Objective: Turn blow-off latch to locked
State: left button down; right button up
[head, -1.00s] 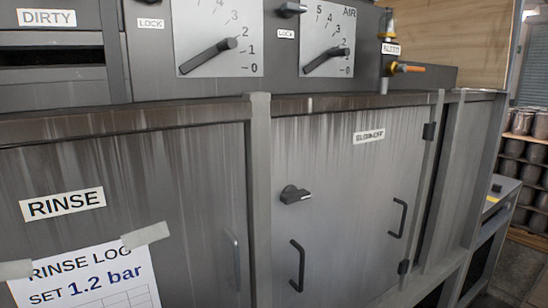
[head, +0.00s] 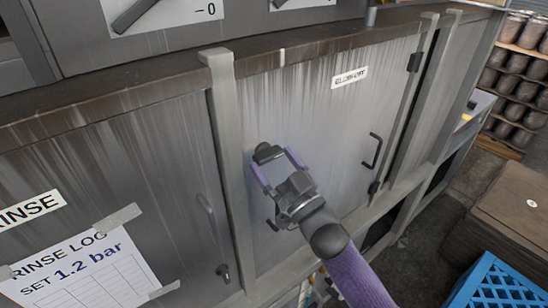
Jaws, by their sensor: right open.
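The blow-off latch (head: 265,152) is a small dark turn knob on the grey door labelled BLOWOFF (head: 349,77). Its pointer lies roughly level, though the gripper hides part of it. My right gripper (head: 271,161) has purple fingers and reaches up from below. It is open, one finger on each side of the latch in the picture. I cannot tell whether the fingers touch it. My left gripper is not in view.
A dark pull handle (head: 374,150) stands out from the blow-off door at right. A second handle below the latch is mostly hidden by my gripper. The RINSE door with its taped log sheet (head: 90,275) is at left. A blue crate (head: 495,285) stands at lower right.

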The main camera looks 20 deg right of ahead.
jog(key=shift+w+a, duration=0.1)
jog(key=shift+w, duration=0.1)
jog(key=shift+c, duration=0.3)
jog(key=c, duration=0.9)
